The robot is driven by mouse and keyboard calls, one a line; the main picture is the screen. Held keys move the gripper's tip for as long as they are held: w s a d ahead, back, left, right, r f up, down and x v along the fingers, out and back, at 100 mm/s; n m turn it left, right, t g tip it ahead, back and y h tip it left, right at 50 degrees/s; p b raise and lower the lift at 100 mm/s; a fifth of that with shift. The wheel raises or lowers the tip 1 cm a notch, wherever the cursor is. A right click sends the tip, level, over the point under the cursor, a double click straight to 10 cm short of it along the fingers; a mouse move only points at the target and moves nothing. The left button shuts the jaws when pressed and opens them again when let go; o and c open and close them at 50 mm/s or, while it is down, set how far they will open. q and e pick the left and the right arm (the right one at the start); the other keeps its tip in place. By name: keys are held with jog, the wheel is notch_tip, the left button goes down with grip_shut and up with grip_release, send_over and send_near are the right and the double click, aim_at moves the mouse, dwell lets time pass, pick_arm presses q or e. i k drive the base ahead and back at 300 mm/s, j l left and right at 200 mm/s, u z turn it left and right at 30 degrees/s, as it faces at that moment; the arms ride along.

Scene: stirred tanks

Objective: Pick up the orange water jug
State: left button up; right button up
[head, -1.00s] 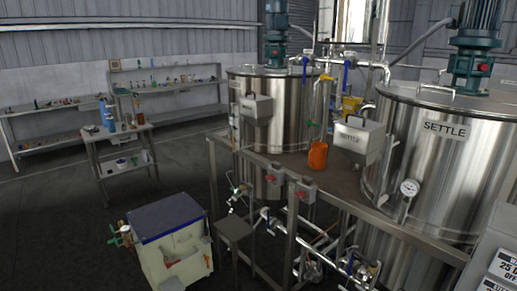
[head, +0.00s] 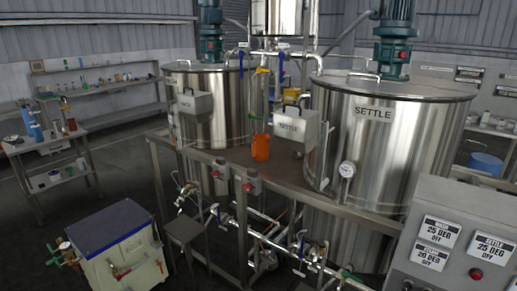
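The orange water jug (head: 261,148) stands upright on the grey metal platform (head: 215,157) between the two steel tanks, near the platform's front edge. A small green part shows at its top. A grey box marked SETTLE (head: 296,130) is just to its right and partly in front of the right tank. Neither of my grippers shows in the head view, and nothing is touching the jug.
The left tank (head: 210,105) and the SETTLE tank (head: 385,140) flank the jug. Pipes and valves (head: 255,235) run below the platform. A control panel (head: 455,245) stands at front right, a white cabinet with a blue top (head: 112,225) at front left. Dark floor is open at left.

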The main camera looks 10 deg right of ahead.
aim_at(260, 147)
jog(key=i+j+z, duration=0.15)
jog(key=i+j, duration=0.4)
jog(key=i, duration=0.25)
jog(key=i+j+z, duration=0.2)
jog(key=i+j, duration=0.45)
jog(key=i, duration=0.15)
